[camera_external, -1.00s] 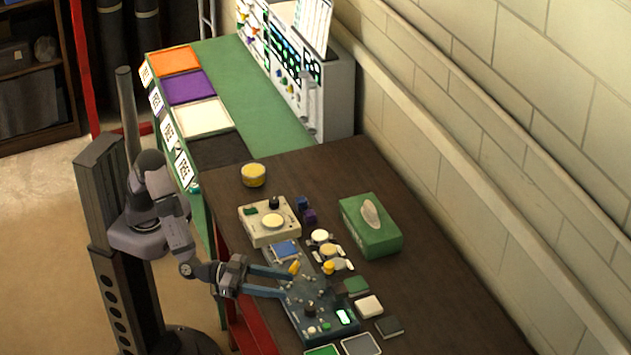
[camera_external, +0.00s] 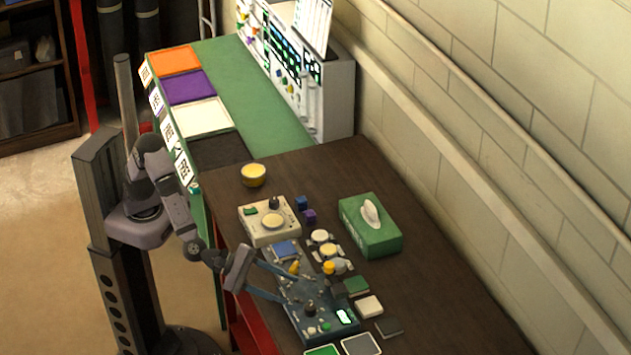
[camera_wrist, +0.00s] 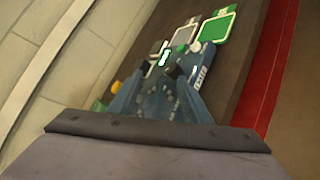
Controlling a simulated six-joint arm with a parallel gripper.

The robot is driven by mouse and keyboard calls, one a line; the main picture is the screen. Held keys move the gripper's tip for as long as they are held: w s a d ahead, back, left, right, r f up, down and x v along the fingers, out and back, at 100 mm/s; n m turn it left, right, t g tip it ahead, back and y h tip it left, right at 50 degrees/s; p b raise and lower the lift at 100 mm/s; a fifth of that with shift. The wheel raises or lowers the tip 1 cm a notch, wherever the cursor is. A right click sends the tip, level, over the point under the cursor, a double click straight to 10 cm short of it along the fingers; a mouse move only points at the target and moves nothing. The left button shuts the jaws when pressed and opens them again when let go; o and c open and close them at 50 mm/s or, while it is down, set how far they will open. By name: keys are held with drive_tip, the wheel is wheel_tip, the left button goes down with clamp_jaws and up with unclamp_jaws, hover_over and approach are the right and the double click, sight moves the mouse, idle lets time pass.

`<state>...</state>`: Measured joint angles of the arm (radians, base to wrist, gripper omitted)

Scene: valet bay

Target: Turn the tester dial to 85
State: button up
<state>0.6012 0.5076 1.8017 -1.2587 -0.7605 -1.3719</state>
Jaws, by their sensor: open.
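The blue-grey tester (camera_external: 322,326) lies near the front edge of the dark table, with a small lit display (camera_external: 345,317). A dark upright knob (camera_external: 310,308), which looks like its dial, stands on its top; its setting is too small to read. My gripper (camera_external: 300,289) is open and empty, tilted down, with its two long blue-grey fingers reaching over the tester's left part. The fingertips are close to the knob but seem apart from it. In the wrist view the tester (camera_wrist: 203,75) shows beyond the fingers, with its lit display (camera_wrist: 163,57).
A beige device (camera_external: 259,236) with a round plate stands behind the tester. A green tissue box (camera_external: 370,240) is to the right. Small yellow and white parts, a white block (camera_external: 369,306) and a green tray (camera_external: 322,351) lie close around. The table's right side is clear.

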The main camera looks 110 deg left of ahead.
sight(304, 312)
drive_tip(key=n, duration=0.4)
drive_tip(key=d+f+n, duration=0.1)
drive_tip(key=n, duration=0.1)
drive_tip(key=shift+s+g+h, duration=0.15)
drive_tip(key=shift+g+h, duration=0.15)
drive_tip(key=shift+h, duration=0.1)
drive_tip(key=n, duration=0.4)
drive_tip(key=shift+f, duration=0.15)
drive_tip(key=shift+p+x, duration=1.15)
drive_tip(key=shift+x, duration=2.5)
drive_tip(key=shift+c, duration=0.2)
drive_tip(key=c, duration=1)
